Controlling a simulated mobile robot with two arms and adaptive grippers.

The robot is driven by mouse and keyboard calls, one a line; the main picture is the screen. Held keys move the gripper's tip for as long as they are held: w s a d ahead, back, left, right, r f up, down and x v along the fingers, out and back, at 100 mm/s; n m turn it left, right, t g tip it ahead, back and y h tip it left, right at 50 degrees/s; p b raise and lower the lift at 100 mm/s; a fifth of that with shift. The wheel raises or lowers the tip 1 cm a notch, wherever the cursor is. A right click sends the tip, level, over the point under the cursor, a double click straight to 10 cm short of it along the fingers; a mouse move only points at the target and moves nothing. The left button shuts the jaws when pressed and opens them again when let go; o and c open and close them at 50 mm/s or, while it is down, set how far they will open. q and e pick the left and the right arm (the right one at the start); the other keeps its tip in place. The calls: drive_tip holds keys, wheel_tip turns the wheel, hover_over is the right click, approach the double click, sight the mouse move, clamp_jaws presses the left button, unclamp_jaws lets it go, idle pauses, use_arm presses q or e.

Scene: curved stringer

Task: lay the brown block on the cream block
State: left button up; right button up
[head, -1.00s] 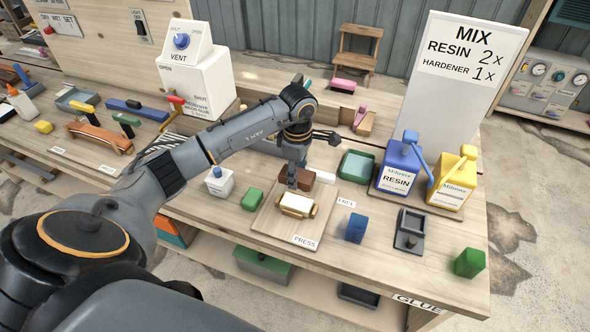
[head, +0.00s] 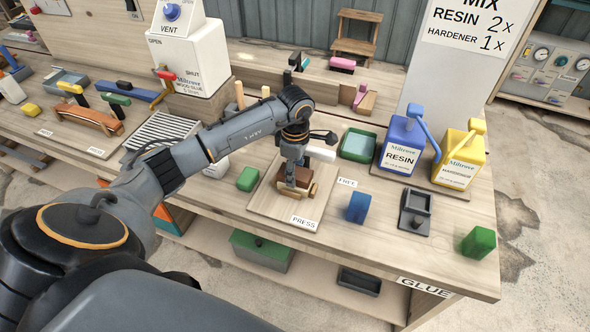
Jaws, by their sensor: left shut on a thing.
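The brown block (head: 302,176) is in my left gripper (head: 291,181), which is shut on it over the press board. The cream block (head: 296,192) with its tan rounded ends lies on the press board (head: 270,203) directly below. The brown block and the gripper hide most of the cream block from this view. I cannot tell whether the two blocks touch. My right gripper is not in view.
A white piece (head: 320,154) lies just behind the press board. A green block (head: 248,179) stands left of the board and a blue block (head: 358,207) right of it. A green tray (head: 359,145), the resin jug (head: 402,145) and the hardener jug (head: 460,158) stand farther right.

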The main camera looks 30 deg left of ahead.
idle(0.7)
use_arm(q)
drive_tip(key=shift+f, duration=0.1)
idle(0.5)
drive_tip(key=shift+f+b, duration=0.3)
drive_tip(key=shift+b, duration=0.25)
drive_tip(key=o, duration=1.2)
drive_tip(key=shift+o, duration=0.5)
drive_tip(key=o, duration=0.5)
